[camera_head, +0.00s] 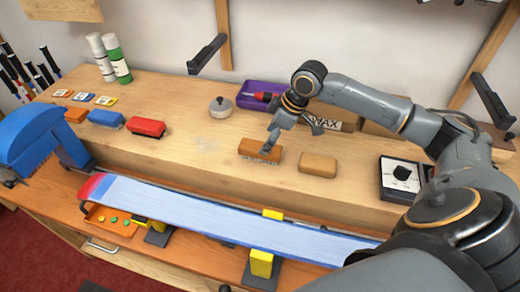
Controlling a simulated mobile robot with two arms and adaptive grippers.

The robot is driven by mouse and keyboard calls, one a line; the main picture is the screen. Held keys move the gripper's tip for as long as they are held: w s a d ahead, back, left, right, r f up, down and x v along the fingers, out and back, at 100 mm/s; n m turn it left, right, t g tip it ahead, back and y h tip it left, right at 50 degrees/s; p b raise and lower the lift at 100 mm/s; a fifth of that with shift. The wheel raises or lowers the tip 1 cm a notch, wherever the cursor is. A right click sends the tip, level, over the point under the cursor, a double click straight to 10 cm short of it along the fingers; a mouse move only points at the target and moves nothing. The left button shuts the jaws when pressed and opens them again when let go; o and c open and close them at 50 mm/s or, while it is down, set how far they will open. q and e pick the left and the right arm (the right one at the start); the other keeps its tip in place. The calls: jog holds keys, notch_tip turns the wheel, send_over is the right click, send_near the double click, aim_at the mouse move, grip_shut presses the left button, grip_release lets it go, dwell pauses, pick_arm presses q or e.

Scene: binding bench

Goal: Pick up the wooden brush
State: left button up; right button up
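The wooden brush (253,153) is a reddish-brown block lying on the raised wooden bench top, near the middle of the view. My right gripper (270,141) reaches down from the upper right, with a grey finger at the top of the brush. The finger overlaps the brush's right part; I cannot tell whether it touches. The spread of the fingers is unclear, and the far side of the brush is hidden. The brush appears to rest on the bench. My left gripper is not in view.
A tan block (318,165) lies close to the right of the brush. A round tin (220,107) and a purple tray (250,91) are behind. A black-and-white dial box (393,179) stands right. A long blue-white ski (220,218) runs along the front.

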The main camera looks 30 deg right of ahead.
jog(key=shift+p+x, duration=0.6)
jog(key=shift+x, duration=1.8)
jog(key=shift+w+a+f+p, duration=0.1)
jog(key=shift+a+f+p, duration=0.05)
jog(key=shift+f+p, duration=0.2)
jog(key=shift+f, duration=0.1)
jog(key=shift+c, duration=0.5)
jog(key=c, duration=1.1)
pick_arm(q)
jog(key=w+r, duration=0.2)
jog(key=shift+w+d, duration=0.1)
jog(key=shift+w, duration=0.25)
pick_arm(e)
jog(key=shift+c, duration=0.6)
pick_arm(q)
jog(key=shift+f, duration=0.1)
